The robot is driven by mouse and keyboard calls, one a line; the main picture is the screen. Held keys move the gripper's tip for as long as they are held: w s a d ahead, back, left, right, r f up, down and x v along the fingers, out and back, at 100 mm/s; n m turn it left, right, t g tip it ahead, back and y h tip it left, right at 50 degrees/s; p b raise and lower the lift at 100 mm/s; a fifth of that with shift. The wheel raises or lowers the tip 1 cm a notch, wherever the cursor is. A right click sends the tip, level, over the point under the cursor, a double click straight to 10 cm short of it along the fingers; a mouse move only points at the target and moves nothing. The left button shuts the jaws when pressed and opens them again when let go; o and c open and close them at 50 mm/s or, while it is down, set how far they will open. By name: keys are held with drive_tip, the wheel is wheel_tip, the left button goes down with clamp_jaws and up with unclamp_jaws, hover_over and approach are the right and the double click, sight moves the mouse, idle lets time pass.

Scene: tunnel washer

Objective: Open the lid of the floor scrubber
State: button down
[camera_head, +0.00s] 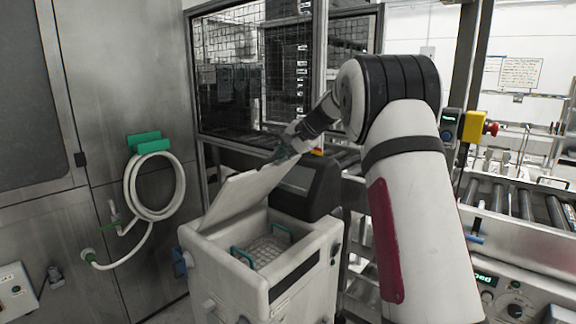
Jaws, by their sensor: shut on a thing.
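The floor scrubber (225,285) is a white and dark grey machine standing in the middle of the head camera view. Its white lid (245,193) is tilted up at an angle, and the tank under it is open to view. Inside the tank are a basket (260,252) with a mesh bottom and two green handles. My gripper (285,152) is at the upper edge of the raised lid, shut on it. The fingertips are small and partly hidden against the lid edge and the dark machine body.
A white hose (133,190) hangs coiled on a green holder (148,143) on the steel wall at left. A roller conveyor (510,205) and a control panel (500,300) stand at right. A yellow box with a red button (478,127) is behind my arm. Dark mesh panels stand behind the scrubber.

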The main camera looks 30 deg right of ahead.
drive_tip(key=shift+w+a+r, duration=0.2)
drive_tip(key=shift+w+r, duration=0.3)
drive_tip(key=shift+w, duration=0.05)
drive_tip(key=shift+w+a+r, duration=0.2)
drive_tip(key=shift+w+r, duration=0.25)
drive_tip(key=shift+w, duration=0.1)
drive_tip(key=c, duration=1.7)
unclamp_jaws()
drive_tip(key=shift+o, duration=0.2)
drive_tip(key=v, duration=1.2)
